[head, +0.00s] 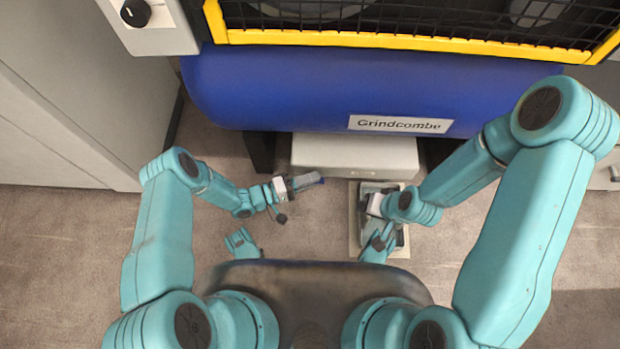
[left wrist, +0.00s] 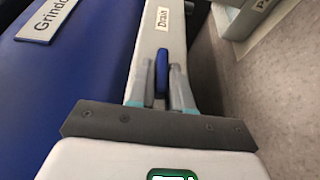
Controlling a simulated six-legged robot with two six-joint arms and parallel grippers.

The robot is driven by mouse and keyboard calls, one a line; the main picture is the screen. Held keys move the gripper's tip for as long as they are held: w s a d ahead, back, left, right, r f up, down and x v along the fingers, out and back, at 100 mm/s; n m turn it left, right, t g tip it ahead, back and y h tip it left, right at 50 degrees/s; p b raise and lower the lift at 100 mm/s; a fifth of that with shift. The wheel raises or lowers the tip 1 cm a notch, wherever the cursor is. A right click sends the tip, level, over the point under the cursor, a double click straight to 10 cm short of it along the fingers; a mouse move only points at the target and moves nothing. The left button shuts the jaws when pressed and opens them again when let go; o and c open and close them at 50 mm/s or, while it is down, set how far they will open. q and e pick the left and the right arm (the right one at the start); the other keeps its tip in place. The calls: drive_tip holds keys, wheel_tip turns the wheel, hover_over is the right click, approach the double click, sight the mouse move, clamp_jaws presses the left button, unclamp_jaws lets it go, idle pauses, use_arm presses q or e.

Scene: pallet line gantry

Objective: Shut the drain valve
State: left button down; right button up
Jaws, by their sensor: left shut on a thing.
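The drain valve's blue lever (left wrist: 161,72) shows between the fingers of my left gripper (left wrist: 160,95) in the left wrist view. The gripper is shut on it. Beyond it is a pale housing with a "Drain" label (left wrist: 163,20). In the head view my left gripper (head: 308,182) reaches in from the left, in front of the pale box (head: 355,157) under the tank. Only a small bit of blue shows at its fingertips. The valve body is hidden. My right gripper (head: 373,203) is over a tray on the right; its jaws are not clear.
A blue tank (head: 300,88) labelled "Grindcombe" runs across above the box. A yellow-framed mesh guard (head: 420,40) is above it. A beige-edged tray (head: 354,230) lies on the floor under my right gripper. Grey cabinets (head: 60,130) stand at the left. Open floor lies between.

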use_arm(q)
drive_tip(key=shift+w+a, duration=0.1)
drive_tip(key=shift+a, duration=0.05)
idle(0.3)
drive_tip(key=c, duration=1.1)
unclamp_jaws()
